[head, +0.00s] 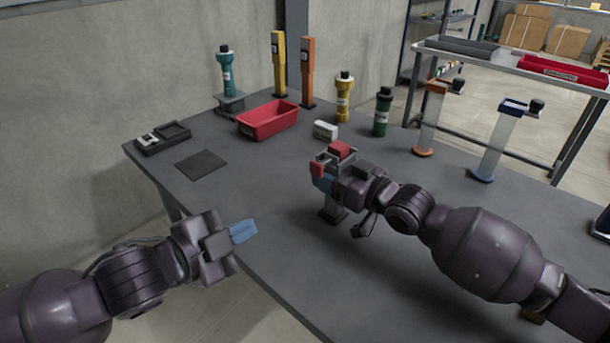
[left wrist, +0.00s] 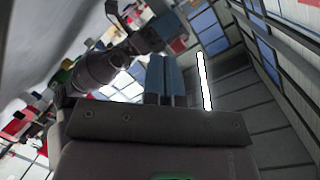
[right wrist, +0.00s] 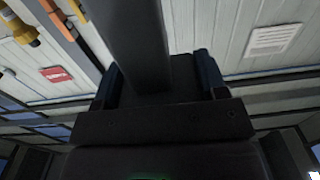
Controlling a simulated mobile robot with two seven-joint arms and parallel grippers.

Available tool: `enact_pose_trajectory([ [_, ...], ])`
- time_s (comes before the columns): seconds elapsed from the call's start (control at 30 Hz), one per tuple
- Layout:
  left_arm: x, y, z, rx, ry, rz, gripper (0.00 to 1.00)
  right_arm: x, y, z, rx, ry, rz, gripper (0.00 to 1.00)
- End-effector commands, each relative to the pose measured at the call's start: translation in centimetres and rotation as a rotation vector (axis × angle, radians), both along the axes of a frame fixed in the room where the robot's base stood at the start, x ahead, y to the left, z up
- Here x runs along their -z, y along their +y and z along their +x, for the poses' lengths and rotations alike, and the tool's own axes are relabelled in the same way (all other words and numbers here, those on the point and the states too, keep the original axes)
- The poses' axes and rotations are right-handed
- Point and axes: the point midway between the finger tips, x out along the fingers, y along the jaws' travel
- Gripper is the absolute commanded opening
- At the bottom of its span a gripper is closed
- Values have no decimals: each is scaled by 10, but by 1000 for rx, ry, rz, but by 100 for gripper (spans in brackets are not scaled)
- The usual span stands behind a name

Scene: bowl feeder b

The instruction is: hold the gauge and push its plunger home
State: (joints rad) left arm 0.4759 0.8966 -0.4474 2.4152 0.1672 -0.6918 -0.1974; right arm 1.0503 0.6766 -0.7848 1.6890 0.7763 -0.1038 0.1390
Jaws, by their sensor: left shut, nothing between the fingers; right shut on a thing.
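The thing in my right gripper (head: 324,181) looks like the gauge: a dark grey upright body (head: 333,213) with red parts (head: 340,150) and a grey frame at its top. My right gripper is shut around it from the right. In the right wrist view its dark column (right wrist: 133,40) stands between the fingers. Its lower end shows below the gripper, at or close to the table top; I cannot tell whether it touches. The plunger cannot be made out clearly. My left gripper (head: 244,232) is shut and empty, off the table's front left edge, well apart from the gauge.
On the grey table (head: 270,190) stand a red bin (head: 268,121), a small white box (head: 325,130), a green bottle-shaped tool (head: 382,112), a yellow one (head: 343,98) and two clear-column stands (head: 430,120). A dark mat (head: 201,165) and a black tray (head: 163,138) lie left. The table's front middle is clear.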

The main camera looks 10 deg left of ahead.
Motion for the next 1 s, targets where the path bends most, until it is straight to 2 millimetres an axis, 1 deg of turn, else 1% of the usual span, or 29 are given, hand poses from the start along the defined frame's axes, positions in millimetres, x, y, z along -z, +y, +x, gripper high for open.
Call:
enact_pose_trajectory([
  [0.1, -2, -1, -3, 43, -140, 158, 0, 0, 0, 0, 0, 0, 0, 23],
  [0.5, -14, -4, -11, 156, -612, 691, 0, 0, 0, 0, 0, 0, 0, 23],
  [1.0, -33, -8, -16, 222, -1146, 1354, 0, 0, 0, 0, 0, 0, 0, 23],
])
